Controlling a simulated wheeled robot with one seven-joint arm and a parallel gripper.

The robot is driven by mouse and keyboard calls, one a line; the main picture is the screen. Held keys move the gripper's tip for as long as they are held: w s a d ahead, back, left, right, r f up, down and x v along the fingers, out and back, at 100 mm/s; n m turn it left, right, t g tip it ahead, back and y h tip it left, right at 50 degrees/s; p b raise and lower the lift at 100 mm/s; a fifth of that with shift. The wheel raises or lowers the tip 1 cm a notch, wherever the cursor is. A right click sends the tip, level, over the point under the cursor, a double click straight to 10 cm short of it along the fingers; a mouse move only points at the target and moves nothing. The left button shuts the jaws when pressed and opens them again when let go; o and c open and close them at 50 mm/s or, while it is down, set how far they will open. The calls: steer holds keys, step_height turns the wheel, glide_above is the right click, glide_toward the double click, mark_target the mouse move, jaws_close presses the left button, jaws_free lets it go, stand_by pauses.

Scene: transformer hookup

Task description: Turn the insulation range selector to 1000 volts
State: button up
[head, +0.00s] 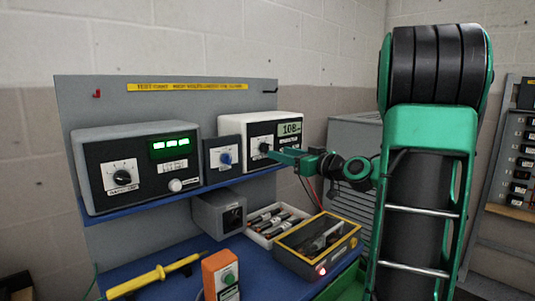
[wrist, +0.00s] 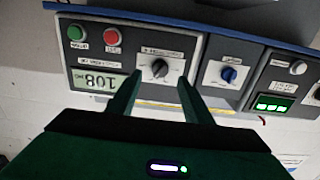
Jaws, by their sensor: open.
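The insulation tester (head: 272,133) is the white-edged unit at the right end of the blue shelf in the head view, with a display (head: 290,128) reading 108. In the wrist view, which is upside down, its selector knob (wrist: 159,68) is dark with a pale pointer mark. The scale lettering around it is too small to read. My gripper (wrist: 158,88) is open. Its two fingers lie either side of the knob in the picture, with the knob showing beyond the tips; contact cannot be told. In the head view my gripper (head: 270,154) is at the tester's front, low beside the knob (head: 264,147).
Left of the tester stand a small unit with a blue knob (head: 225,158) and a larger meter (head: 140,165) with green digits. Green (wrist: 75,33) and red (wrist: 112,37) buttons sit on the tester.

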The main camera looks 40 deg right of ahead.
mark_target(265, 148)
steer(key=w+a, duration=0.1)
steer(key=w, duration=0.5)
steer(key=shift+w, duration=0.15)
steer(key=c, duration=1.1)
